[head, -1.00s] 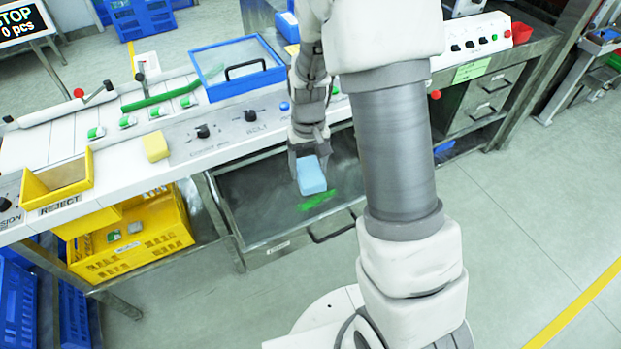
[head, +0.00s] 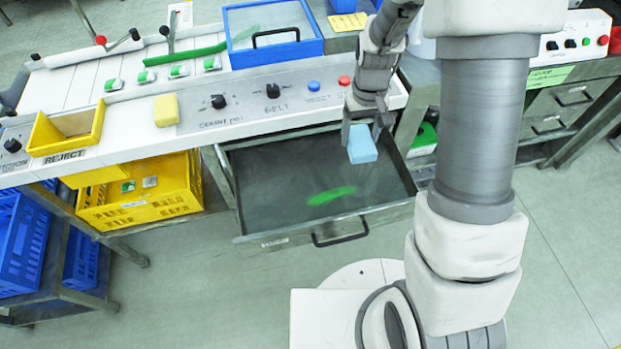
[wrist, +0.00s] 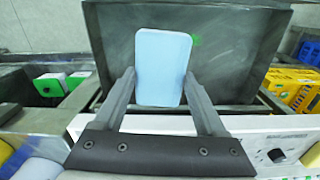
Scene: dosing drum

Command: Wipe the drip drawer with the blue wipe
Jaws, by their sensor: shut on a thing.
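The drip drawer (head: 270,184) is pulled out below the white panel, a dark open tray with a handle at its front. A bright green smear (head: 332,195) lies on its floor, right of the middle. My gripper (head: 364,136) is shut on the blue wipe (head: 362,144) over the right part of the drawer. In the wrist view the wipe (wrist: 162,66) sits between both fingers and covers part of the drawer (wrist: 120,50). Only a bit of green shows beside it there. I cannot tell whether the wipe touches the drawer floor.
A yellow crate (head: 143,208) stands left of the drawer. The white panel (head: 245,112) with knobs and buttons is above the drawer's back. A yellow sponge-like block (head: 166,109) and a yellow reject bin (head: 66,146) sit on it. The floor before the drawer is clear.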

